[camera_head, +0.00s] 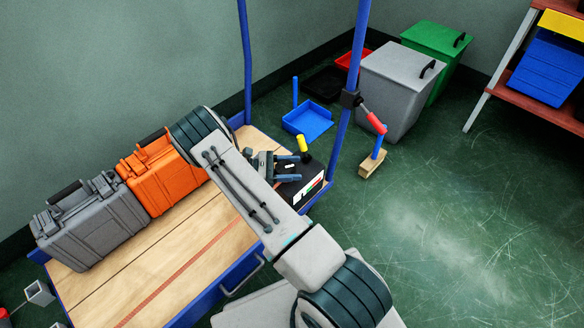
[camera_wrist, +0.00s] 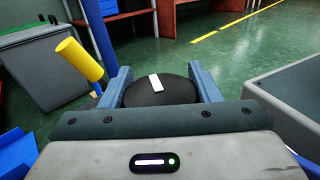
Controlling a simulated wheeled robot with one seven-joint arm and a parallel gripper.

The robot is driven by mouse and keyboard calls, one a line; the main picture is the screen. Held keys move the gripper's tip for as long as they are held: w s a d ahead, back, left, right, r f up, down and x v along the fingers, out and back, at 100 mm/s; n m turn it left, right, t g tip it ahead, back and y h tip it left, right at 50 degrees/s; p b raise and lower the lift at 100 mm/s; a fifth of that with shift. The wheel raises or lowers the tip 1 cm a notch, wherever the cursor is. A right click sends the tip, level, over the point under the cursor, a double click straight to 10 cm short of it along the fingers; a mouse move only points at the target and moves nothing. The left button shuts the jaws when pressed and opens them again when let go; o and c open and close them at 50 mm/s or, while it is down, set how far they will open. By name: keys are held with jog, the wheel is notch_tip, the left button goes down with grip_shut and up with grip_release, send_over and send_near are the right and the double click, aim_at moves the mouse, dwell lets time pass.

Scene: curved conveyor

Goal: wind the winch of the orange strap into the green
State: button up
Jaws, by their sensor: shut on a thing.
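A black winch box (camera_head: 312,184) stands at the right end of the wooden trolley deck, with a small gauge (camera_head: 310,189) in white, green and red on its side. I cannot read a needle on it. My gripper (camera_head: 287,167) is over the box, its blue fingers shut on a round black knob. In the wrist view the knob (camera_wrist: 160,92) with its white mark sits between the fingers of my gripper (camera_wrist: 160,84). A yellow handle (camera_head: 303,143) stands up beside it. A thin orange-red strip (camera_head: 185,268) runs along the deck; I cannot tell if it is the strap.
An orange case (camera_head: 165,180) and a grey case (camera_head: 92,225) stand on the deck. A blue tray (camera_head: 307,121) and grey bin (camera_head: 395,95) stand beyond. Floor at right is clear.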

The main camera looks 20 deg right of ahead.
jog(key=shift+w+a+r, duration=0.1)
jog(key=shift+w, duration=0.15)
jog(key=o, duration=1)
jog(key=shift+s, duration=0.1)
jog(key=p+v, duration=0.2)
jog(key=v, duration=1)
